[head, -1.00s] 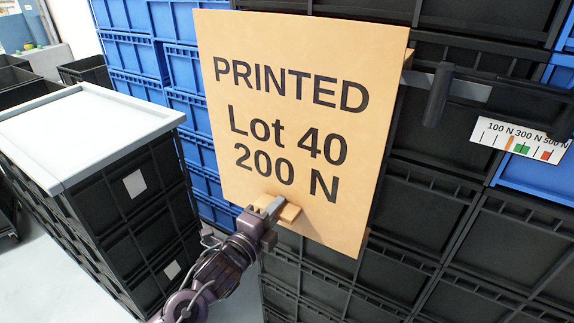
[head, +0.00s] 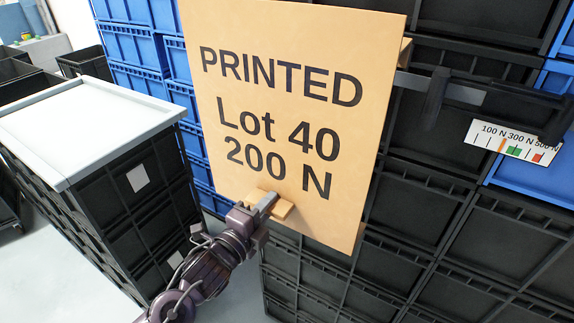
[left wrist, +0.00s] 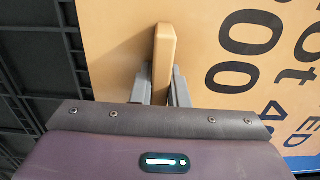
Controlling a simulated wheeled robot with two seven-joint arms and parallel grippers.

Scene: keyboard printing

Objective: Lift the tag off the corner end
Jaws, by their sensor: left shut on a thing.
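The tag (head: 285,115) is a large tan board reading "PRINTED Lot 40 200 N". It stands in front of stacked crates, slightly tilted in the head view. My left gripper (head: 262,204) is shut on a small tan grip block (head: 281,210) near the tag's lower edge. In the left wrist view the block (left wrist: 164,62) sits between the two grey fingers, with the tag's face (left wrist: 115,45) behind it. A tan piece (head: 405,52) shows behind the tag's right edge, by a dark bar (head: 460,92). Any contact between tag and bar is hidden. My right gripper is not in view.
Black crates (head: 450,225) and blue crates (head: 188,105) are stacked behind the tag. A small scale label (head: 513,143) marked 100 N, 300 N and 500 N is at the right. A grey-topped crate stack (head: 85,125) stands at the left, with floor between.

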